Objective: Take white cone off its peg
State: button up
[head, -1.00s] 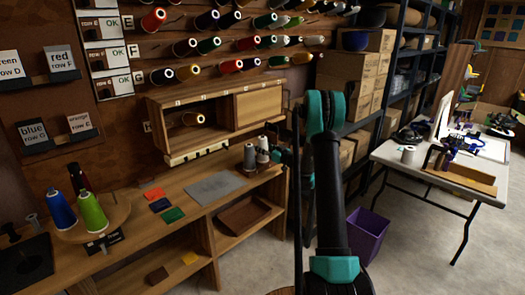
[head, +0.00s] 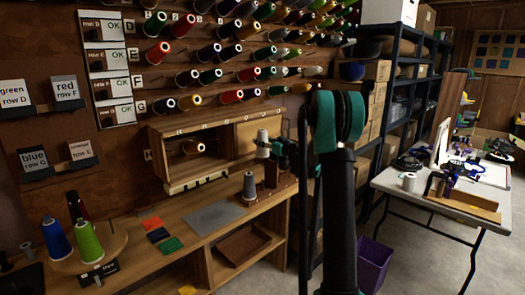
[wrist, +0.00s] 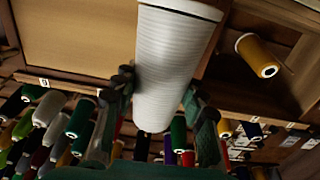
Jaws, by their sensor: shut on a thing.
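The white cone (head: 262,145) is upright in my gripper (head: 270,149), above the bench and in front of the cabinet. In the wrist view the white cone (wrist: 175,65) fills the middle, with one finger of my gripper (wrist: 158,88) against each side. A grey cone (head: 250,186) stands on the bench below and to the left of the held cone. A dark brown stand (head: 273,177) is beside the grey cone. The white cone's bottom is above the grey cone's top in the head view. Its peg cannot be made out.
A wall cabinet (head: 165,165) with an open bay is close behind. Many colored cones hang on wall pegs above it. A grey mat (head: 213,217) and colored swatches lie on the bench. A purple bin (head: 373,265) stands on the floor to the right.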

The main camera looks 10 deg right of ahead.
aim_at(266, 132)
jog(key=shift+r, duration=0.3)
jog(key=shift+r, duration=2)
